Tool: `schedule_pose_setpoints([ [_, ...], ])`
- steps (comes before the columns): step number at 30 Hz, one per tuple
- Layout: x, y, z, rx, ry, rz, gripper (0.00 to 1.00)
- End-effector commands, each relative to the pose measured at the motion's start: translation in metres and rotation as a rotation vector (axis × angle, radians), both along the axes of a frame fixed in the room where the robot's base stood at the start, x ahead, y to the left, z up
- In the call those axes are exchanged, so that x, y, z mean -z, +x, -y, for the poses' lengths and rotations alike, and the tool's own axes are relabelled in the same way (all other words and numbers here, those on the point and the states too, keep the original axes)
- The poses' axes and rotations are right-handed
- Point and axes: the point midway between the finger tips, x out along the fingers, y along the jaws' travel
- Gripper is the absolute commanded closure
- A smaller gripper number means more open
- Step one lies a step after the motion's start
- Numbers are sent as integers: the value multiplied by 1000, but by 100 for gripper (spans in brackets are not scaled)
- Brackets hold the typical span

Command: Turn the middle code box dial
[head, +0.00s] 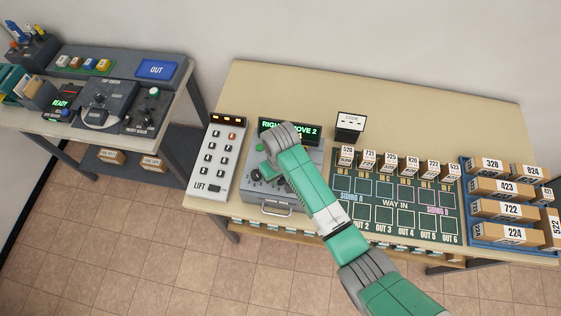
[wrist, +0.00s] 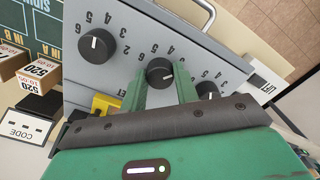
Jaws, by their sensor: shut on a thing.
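The code box is a grey box (head: 286,193) with a front handle, on the near edge of the wooden table. Its three black round dials, each with numbers around it, show in the wrist view: one at the left (wrist: 97,45), the middle dial (wrist: 160,73), and one at the right (wrist: 207,91). My gripper (wrist: 161,80) has its two green fingers on either side of the middle dial and is shut on it. The white pointer mark on the middle dial is visible. In the head view my arm covers much of the box top.
A green-lit display (head: 289,132) reading "RIGHT MOVE 2" stands behind the box. A LIFT keypad (head: 216,155) is close on the left. A dark siding board (head: 400,205) with numbered boxes is on the right. A CODE card (head: 351,125) stands behind. The table's back is clear.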

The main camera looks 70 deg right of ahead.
Motion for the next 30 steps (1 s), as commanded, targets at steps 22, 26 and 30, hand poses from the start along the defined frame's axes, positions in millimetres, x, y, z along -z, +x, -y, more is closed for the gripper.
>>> schedule_pose_setpoints([
  [22, -3, 1, 0, -459, 1, 1, 93],
  [26, -3, 1, 0, -543, 0, 1, 93],
  [30, -2, 1, 0, -611, 0, 0, 93],
])
